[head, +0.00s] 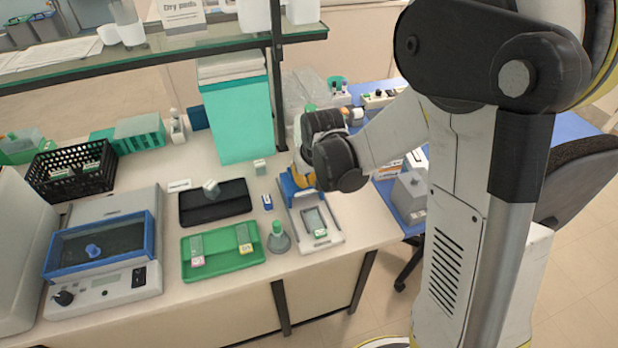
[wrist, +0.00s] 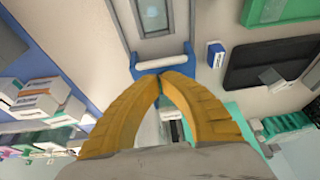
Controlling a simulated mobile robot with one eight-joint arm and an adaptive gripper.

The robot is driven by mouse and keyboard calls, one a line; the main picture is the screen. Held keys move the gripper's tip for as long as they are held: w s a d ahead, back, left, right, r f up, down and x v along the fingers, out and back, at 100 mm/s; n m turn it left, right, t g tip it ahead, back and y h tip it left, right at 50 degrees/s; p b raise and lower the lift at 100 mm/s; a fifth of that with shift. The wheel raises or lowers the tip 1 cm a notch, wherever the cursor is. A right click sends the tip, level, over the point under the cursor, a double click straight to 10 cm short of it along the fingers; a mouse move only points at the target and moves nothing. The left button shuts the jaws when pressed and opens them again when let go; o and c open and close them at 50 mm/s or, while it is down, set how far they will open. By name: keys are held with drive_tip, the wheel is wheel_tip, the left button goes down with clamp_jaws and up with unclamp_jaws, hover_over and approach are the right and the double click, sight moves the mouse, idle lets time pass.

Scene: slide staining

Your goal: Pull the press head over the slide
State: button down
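The slide press has a pale base (head: 332,238) near the right end of the bench. Its blue press head (head: 288,186) is at the far end of the base. In the wrist view the blue press head (wrist: 149,71) carries a white crossbar (wrist: 160,63). The slide (head: 316,221) lies in the grey recess nearer the bench front, uncovered; it also shows at the top of the wrist view (wrist: 156,17). My gripper (wrist: 167,78) has its yellow fingertips together, right at the press head's edge. I see nothing held between them; whether they touch it is unclear.
A green tray (head: 222,271) with slides, a black case (head: 214,206) and a grey-green bottle (head: 278,237) stand left of the press. A shelf post (head: 277,75) rises behind. A blue-topped table (head: 408,224) lies to the right. The bench front edge is close.

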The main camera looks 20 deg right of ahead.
drive_tip(key=shift+s, duration=0.15)
drive_tip(key=s, duration=0.9)
drive_tip(key=shift+s, duration=0.15)
drive_tip(key=shift+r, duration=0.1)
